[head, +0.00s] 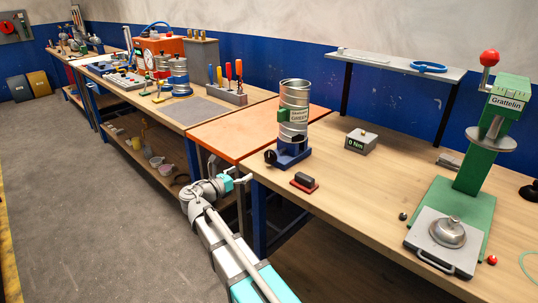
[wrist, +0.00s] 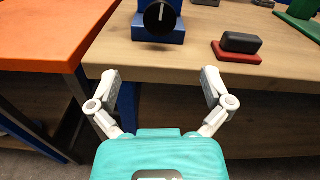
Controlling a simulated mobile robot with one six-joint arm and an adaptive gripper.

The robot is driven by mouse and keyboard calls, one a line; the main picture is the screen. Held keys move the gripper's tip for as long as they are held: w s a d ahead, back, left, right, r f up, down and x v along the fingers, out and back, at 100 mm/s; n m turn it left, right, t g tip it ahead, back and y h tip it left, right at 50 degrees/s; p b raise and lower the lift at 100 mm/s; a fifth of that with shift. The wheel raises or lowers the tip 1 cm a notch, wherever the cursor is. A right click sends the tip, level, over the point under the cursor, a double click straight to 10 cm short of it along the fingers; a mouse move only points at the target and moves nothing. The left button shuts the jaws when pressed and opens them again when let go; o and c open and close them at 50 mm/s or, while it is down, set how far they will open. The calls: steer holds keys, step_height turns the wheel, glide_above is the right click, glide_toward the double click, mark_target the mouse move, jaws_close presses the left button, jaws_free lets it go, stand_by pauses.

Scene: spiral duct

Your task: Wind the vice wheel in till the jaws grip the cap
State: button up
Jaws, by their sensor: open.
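The blue vice (head: 292,152) stands near the front edge of the wooden bench, with a spiral metal duct (head: 295,95) upright above it. Its black round wheel (head: 270,157) faces the front. In the wrist view the wheel (wrist: 160,17) shows a pale upright line, in front of the blue vice body (wrist: 158,36). I cannot make out the cap or the jaws' contact. My gripper (head: 238,177) is open and empty, lower and in front of the bench edge. In the wrist view its fingers (wrist: 159,80) are spread either side of the wheel's line, apart from it.
A black block on a red base (head: 304,182) lies right of the vice; it also shows in the wrist view (wrist: 239,45). An orange-topped bench (head: 240,131) adjoins on the left. A grey torque box (head: 361,142) and green press (head: 470,175) stand right. The bench edge lies before my fingers.

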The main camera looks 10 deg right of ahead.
mark_target(269, 157)
steer(key=shift+w+d, duration=0.15)
steer(key=x, duration=1.3)
steer(key=shift+w+d, duration=0.15)
steer(key=shift+d, duration=0.05)
steer(key=shift+c, duration=0.3)
steer(key=c, duration=1)
steer(key=shift+m, duration=0.4)
steer(key=m, duration=0.3)
steer(key=shift+m, duration=2)
